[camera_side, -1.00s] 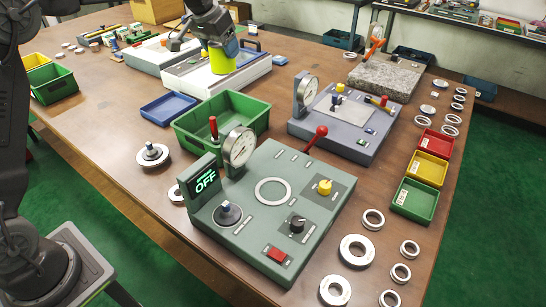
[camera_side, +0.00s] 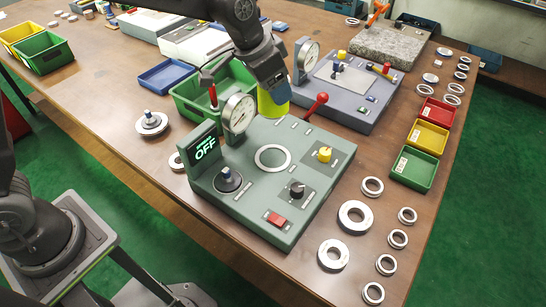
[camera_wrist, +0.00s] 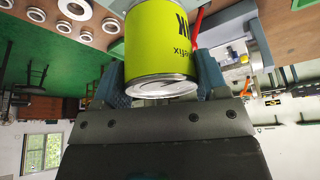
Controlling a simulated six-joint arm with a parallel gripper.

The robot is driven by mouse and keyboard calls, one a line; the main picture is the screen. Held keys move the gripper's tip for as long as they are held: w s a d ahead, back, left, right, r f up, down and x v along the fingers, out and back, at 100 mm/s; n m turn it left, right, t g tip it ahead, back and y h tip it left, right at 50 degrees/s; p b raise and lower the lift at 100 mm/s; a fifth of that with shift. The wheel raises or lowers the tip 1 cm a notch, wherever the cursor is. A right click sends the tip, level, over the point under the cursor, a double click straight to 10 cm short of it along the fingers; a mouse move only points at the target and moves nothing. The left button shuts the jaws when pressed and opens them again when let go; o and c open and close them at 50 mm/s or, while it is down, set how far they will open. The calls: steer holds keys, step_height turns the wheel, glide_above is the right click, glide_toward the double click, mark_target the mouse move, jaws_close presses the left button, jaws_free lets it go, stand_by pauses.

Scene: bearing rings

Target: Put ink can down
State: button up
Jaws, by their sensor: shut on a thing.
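The ink can is a yellow-green cylinder. In the side view the ink can (camera_side: 272,103) hangs below my gripper (camera_side: 276,84), close to the back edge of the green-grey machine with the OFF display. In the wrist view the can (camera_wrist: 158,45) fills the top middle, with its silver rim toward the camera and dark lettering on its side. My gripper (camera_wrist: 160,85) is shut on the can, with a blue finger on each side. I cannot tell whether the can touches the machine or hangs above it.
The green-grey machine (camera_side: 240,222) has a dial gauge (camera_side: 238,113), a red-knobbed lever (camera_side: 321,99) and a marked ring (camera_side: 272,158). A green bin (camera_side: 188,103) stands behind it, with a second grey machine (camera_side: 325,100) at right. Metal rings and small coloured bins (camera_side: 428,138) lie along the right edge.

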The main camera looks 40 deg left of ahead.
step_height(320, 180, down, 15)
steer(key=shift+f, duration=0.2)
stand_by(0.3)
steer(key=shift+f, duration=0.15)
steer(key=o, duration=1.1)
steer(key=shift+s+a+r, duration=0.1)
steer(key=shift+r, duration=0.45)
steer(key=v, duration=1.2)
steer(key=s+a+r+n, duration=0.1)
steer(key=s+a+r, duration=0.1)
steer(key=s+a, duration=0.2)
steer(key=s+a+r+n+t+y, duration=0.1)
steer(key=s+a+r+n, duration=0.1)
steer(key=s, duration=0.8)
steer(key=s+a+r+n+y, duration=0.1)
steer(key=s+a+r+n, duration=0.1)
steer(key=s+a+r, duration=0.2)
steer(key=shift+s+a+r+t, duration=0.15)
steer(key=shift+s+a, duration=0.35)
steer(key=shift+s, duration=0.3)
steer(key=shift+s+a+r+t, duration=0.15)
steer(key=shift+s+a, duration=0.35)
steer(key=shift+s, duration=0.3)
